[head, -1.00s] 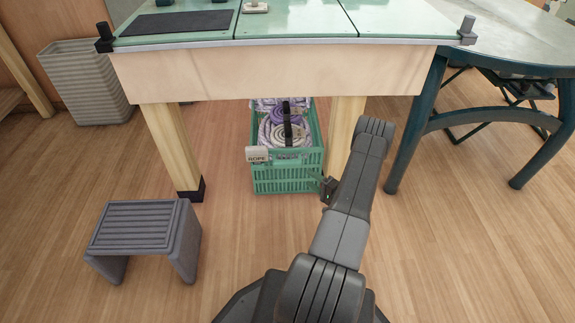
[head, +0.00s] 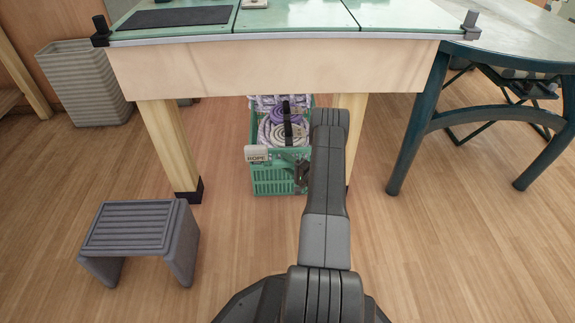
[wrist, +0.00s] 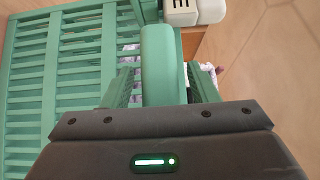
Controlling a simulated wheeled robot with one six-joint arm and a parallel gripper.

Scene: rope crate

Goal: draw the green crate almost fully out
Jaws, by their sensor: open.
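The green crate (head: 271,181) stands on the floor under the workbench, between its two wooden legs. Purple and pale rope coils (head: 286,128) lie in it, and a white ROPE tag (head: 257,154) hangs at its front. My gripper (head: 303,172) is at the right part of the crate's front, partly hidden by my arm. In the wrist view its open fingers (wrist: 162,84) stand either side of a green bar of the crate (wrist: 160,62). I cannot tell whether they touch it. The slatted crate wall (wrist: 60,85) fills the left of that view.
The workbench (head: 270,72) overhangs the crate, with a wooden leg (head: 170,145) to its left and another (head: 353,120) to its right. A grey step stool (head: 135,230) stands at front left. A dark green table (head: 425,115) is at right. Floor before the crate is clear beside my arm.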

